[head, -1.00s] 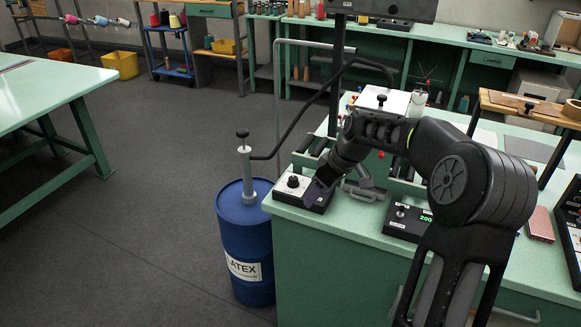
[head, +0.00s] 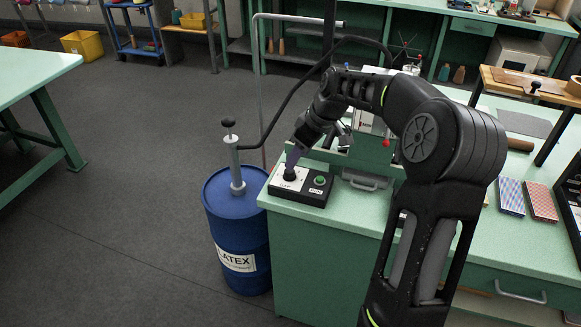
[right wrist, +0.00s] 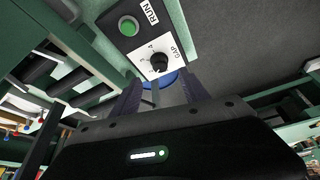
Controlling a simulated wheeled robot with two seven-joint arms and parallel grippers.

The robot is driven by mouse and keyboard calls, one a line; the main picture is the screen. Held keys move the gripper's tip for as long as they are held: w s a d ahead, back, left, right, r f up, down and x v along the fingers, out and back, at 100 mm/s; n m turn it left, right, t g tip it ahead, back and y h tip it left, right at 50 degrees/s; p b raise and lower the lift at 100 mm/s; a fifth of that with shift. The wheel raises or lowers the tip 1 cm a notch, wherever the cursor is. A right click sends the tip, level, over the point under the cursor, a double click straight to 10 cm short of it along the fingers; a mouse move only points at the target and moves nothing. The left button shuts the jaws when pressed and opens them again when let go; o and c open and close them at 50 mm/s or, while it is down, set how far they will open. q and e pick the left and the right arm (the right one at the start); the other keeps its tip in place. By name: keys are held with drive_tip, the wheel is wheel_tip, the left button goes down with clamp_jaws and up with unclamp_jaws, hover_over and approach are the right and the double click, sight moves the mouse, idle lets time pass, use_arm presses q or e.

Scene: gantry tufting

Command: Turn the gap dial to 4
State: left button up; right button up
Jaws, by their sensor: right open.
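The gap dial (head: 289,176) is a black knob on a white plate at the left of a black control box (head: 313,197) on the green bench corner. In the right wrist view the dial (right wrist: 160,63) sits beside the printed word GAP, with small scale marks around it; I cannot read its pointer surely. My right gripper (head: 291,164) is right above the dial and partly covers it. In the right wrist view its two fingers (right wrist: 160,80) are open, with the dial just ahead between their tips; contact is not clear. My left gripper is not in view.
A green RUN button (head: 319,180) sits on the same box, close to the dial. A blue latex drum (head: 232,225) with a pump stands beside the bench's left edge. A metal handle (head: 364,180) lies right of the box. Floor is free at left.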

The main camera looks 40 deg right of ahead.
sight(289, 174)
drive_tip(key=p+x, duration=0.1)
drive_tip(key=x, duration=0.5)
drive_tip(key=shift+w+f, duration=0.15)
drive_tip(key=shift+f, duration=0.25)
drive_tip(key=shift+c, duration=0.3)
clamp_jaws()
